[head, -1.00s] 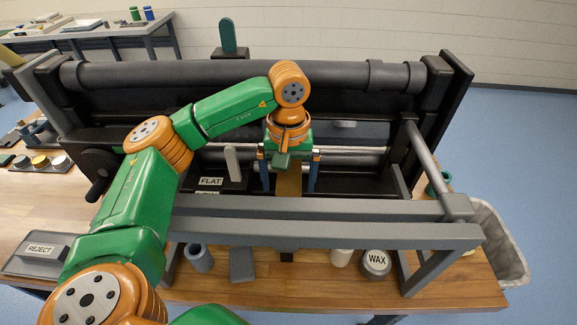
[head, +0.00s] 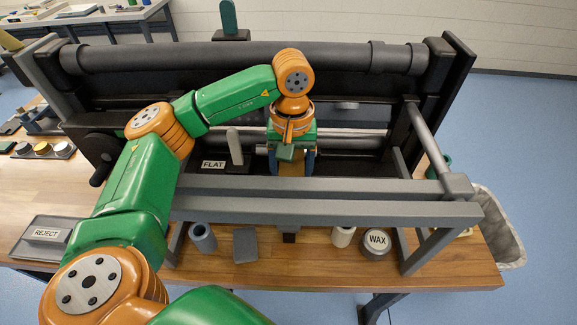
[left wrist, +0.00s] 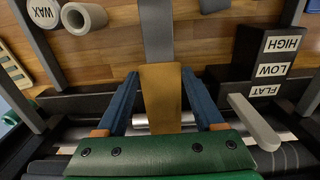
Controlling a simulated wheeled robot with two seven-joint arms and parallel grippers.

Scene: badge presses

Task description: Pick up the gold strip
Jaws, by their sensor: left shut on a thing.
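The gold strip (head: 291,169) lies at the middle of the large press, behind its grey front beam. In the left wrist view the strip (left wrist: 160,97) runs between the two blue fingers. The fingers also show in the left wrist view (left wrist: 160,72). The front beam hides the strip's near end in the head view. My right gripper is not in view.
The press's grey front beam (head: 320,189) crosses just in front of the gripper. A pale lever (head: 235,147) stands to the left by the FLAT label (head: 213,165). A WAX tin (head: 376,244) sits on the table; a REJECT tray (head: 30,254) is at left.

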